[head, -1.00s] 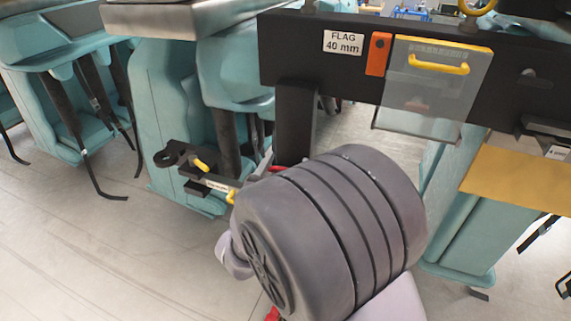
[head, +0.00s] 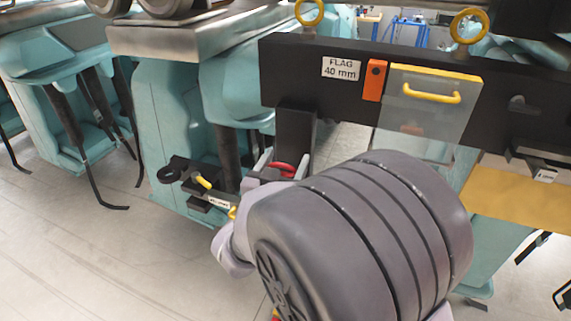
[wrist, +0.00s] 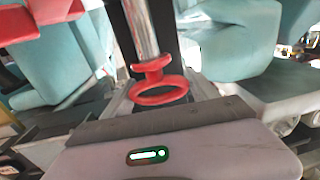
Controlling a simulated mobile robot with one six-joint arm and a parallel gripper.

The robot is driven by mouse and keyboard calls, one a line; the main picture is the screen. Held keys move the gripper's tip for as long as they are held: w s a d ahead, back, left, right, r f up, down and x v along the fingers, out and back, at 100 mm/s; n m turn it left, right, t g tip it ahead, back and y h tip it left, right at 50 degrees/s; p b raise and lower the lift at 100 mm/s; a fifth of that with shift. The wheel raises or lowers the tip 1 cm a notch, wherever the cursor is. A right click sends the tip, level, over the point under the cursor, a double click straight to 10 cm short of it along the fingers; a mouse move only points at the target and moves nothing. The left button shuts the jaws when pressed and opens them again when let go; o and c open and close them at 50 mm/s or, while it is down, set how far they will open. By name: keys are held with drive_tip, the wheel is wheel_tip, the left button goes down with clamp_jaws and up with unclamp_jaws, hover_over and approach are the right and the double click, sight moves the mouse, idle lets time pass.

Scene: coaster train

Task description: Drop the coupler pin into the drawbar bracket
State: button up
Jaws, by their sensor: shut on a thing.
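The coupler pin (wrist: 158,88) has a red ring handle, a red collar and a shiny metal shaft. In the wrist view its shaft points away from my gripper (wrist: 160,98), whose grey fingers are shut on it around the ring. In the head view the red ring (head: 284,169) shows between the fingers of my gripper (head: 270,172), in front of a black post. What seems to be the drawbar bracket (head: 185,178), black with a round eye, a yellow handle and a small label, is left of my gripper, apart from it. The shaft is hidden in the head view.
A black beam (head: 290,75) with a "FLAG 40 mm" label, an orange tag (head: 375,80) and a clear panel (head: 428,103) crosses above my arm. Teal car bodies (head: 165,125) stand behind the bracket. Open floor (head: 70,250) lies at the lower left.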

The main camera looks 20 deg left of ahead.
drive_tip(key=shift+r+p, duration=1.5)
drive_tip(key=shift+r, duration=1.45)
clamp_jaws()
